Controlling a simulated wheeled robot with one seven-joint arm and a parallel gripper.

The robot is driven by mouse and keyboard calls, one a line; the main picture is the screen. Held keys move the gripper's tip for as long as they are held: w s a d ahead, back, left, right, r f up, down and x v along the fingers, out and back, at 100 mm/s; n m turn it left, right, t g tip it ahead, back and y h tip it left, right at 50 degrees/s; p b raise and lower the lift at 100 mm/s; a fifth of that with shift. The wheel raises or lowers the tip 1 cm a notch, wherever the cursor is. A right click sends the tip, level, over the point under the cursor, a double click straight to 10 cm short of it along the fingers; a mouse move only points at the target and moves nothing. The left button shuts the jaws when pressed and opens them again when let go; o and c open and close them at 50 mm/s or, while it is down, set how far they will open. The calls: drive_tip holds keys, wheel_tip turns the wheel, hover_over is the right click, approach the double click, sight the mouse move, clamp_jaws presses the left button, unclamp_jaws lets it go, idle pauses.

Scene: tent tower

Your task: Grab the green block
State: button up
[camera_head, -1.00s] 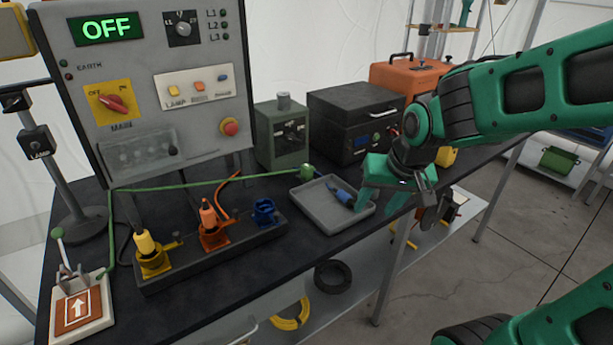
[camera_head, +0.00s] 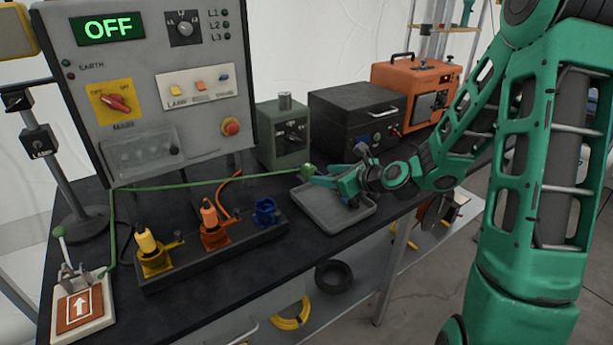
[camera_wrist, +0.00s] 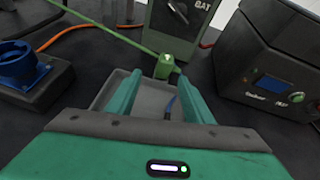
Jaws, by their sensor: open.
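The small green block (camera_head: 308,171) sits at the end of a green cable, by the back left edge of the grey tray (camera_head: 318,210). In the wrist view the green block (camera_wrist: 164,66) shows ahead, roughly centred between the two finger ends. My gripper (camera_head: 324,180) reaches over the tray from the right and points toward the block. It also shows in the wrist view (camera_wrist: 159,77), with its green fingers apart. Nothing is held between them. Whether the fingertips overlap the sides of the block I cannot tell.
A blue-tipped piece (camera_wrist: 171,105) lies in the tray below my fingers. A green-grey box (camera_head: 283,135) and a black case (camera_head: 350,120) stand behind. The socket strip (camera_head: 215,250) with yellow, orange and blue connectors is at the left. The green cable (camera_head: 200,183) runs left.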

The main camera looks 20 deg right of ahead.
sight(311, 170)
drive_tip(key=shift+w+d+m, duration=0.2)
drive_tip(key=shift+d+m, duration=0.05)
drive_tip(key=shift+m, duration=0.35)
drive_tip(key=shift+w+f, duration=0.1)
drive_tip(key=shift+w, duration=0.2)
drive_tip(key=x, duration=1)
drive_tip(key=shift+w+r, duration=0.25)
clamp_jaws()
